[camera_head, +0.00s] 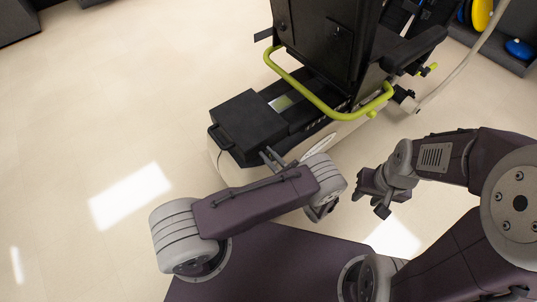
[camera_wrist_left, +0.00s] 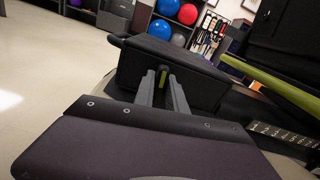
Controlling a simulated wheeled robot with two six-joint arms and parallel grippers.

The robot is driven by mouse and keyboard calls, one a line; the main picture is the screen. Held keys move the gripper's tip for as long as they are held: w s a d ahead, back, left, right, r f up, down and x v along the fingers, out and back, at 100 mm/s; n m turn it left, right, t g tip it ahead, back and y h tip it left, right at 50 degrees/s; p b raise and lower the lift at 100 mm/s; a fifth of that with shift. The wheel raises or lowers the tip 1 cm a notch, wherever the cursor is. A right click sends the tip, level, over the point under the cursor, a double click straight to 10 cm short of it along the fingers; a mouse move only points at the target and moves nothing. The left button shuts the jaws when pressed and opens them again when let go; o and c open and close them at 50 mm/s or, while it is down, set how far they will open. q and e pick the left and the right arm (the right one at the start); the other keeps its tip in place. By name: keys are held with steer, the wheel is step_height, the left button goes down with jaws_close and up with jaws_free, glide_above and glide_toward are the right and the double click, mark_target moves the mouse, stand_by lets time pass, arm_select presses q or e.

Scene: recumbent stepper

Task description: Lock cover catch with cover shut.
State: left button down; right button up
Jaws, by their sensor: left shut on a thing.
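The black cover (camera_head: 247,122) is a boxy housing on the rear end of the stepper's base. It looks closed in the head view, with no gap that I can make out. In the left wrist view the cover (camera_wrist_left: 190,72) fills the middle. My left gripper (camera_head: 268,156) reaches the cover's near face. Its fingers (camera_wrist_left: 163,82) are shut on the cover catch (camera_wrist_left: 163,70), a small dark tab with a yellow-green spot. The fingers hide most of the catch, so its locked state is unclear. My right gripper (camera_head: 371,197) is open and empty, well right of the cover.
The stepper's black seat (camera_head: 318,40) and yellow-green bar (camera_head: 320,100) stand just behind and right of the cover. The floor left of the cover is clear. Exercise balls (camera_wrist_left: 187,14) are far back.

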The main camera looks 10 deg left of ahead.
arm_select(q)
steer(key=shift+m, duration=0.6)
steer(key=c, duration=1.4)
jaws_free()
steer(key=shift+o, duration=0.2)
steer(key=shift+s+d, duration=0.2)
steer(key=shift+d, duration=0.1)
steer(key=p+v, duration=0.2)
steer(key=v, duration=0.6)
steer(key=shift+s, duration=0.2)
